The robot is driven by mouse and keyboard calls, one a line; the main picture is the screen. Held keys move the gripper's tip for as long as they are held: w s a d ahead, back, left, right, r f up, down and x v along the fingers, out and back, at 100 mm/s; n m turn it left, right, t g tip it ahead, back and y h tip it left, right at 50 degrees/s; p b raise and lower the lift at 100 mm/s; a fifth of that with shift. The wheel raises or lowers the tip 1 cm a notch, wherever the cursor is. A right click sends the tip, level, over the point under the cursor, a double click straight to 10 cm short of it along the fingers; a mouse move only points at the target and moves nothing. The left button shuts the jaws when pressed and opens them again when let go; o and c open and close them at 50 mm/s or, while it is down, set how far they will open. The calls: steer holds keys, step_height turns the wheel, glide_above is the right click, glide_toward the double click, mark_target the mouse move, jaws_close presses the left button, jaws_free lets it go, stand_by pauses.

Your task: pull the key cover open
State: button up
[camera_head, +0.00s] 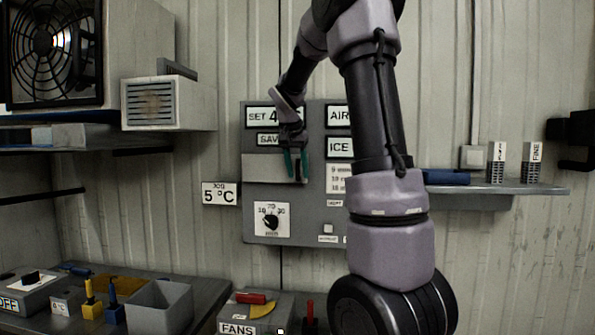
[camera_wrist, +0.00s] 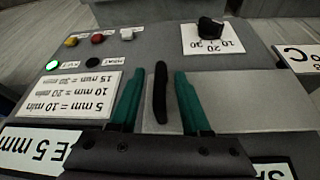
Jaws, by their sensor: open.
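The key cover (camera_head: 262,169) is a light grey plate on the dark grey wall panel (camera_head: 317,225), below the display labels. It looks flat against the panel. In the wrist view the cover (camera_wrist: 260,100) shows with an upright black handle (camera_wrist: 160,93) near its edge. My gripper (camera_head: 296,176) is at the right end of the cover. In the wrist view its teal fingers (camera_wrist: 160,78) are open, one on each side of the handle, with gaps between. In the head view the handle is hidden by the fingers.
A timer knob (camera_head: 270,220) sits below the cover. A "5 °C" sign (camera_head: 220,194) is to the left and a shelf (camera_head: 520,187) to the right. Yellow, red and white buttons (camera_wrist: 127,33) are on the panel. A cluttered bench (camera_head: 205,300) stands below. My arm hides part of the panel's right side.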

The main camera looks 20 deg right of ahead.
jaws_close()
stand_by(1.4)
